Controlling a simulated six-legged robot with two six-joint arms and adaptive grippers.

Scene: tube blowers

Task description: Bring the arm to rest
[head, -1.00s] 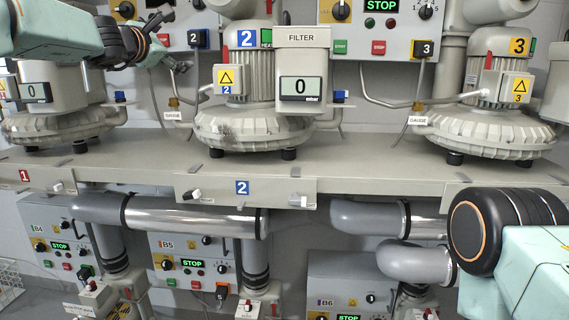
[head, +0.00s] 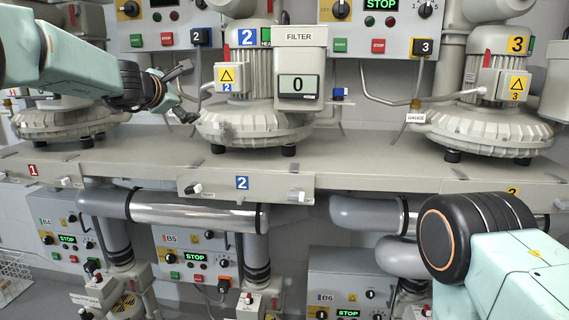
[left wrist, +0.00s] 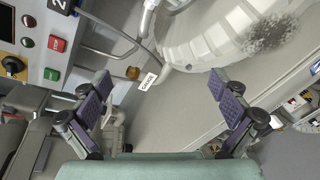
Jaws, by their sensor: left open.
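My left arm comes in from the upper left in the head view. Its left gripper (head: 183,93) is in front of the wall, just left of blower 2 (head: 255,125). In the left wrist view the left gripper (left wrist: 160,105) is open, its two padded fingers wide apart with nothing between them. Beyond the fingers that view shows the shelf, a GAUGE tag (left wrist: 148,81) and part of a round blower housing (left wrist: 215,35). My right arm shows at the lower right of the head view as a black joint and pale green link; its gripper is out of view.
A grey shelf (head: 350,165) carries the blowers, with blower 3 (head: 485,130) at the right. A filter box (head: 300,60) with a display reading 0 stands beside blower 2. Control box B5 (head: 195,255) and pipes are below. The shelf between blowers 2 and 3 is clear.

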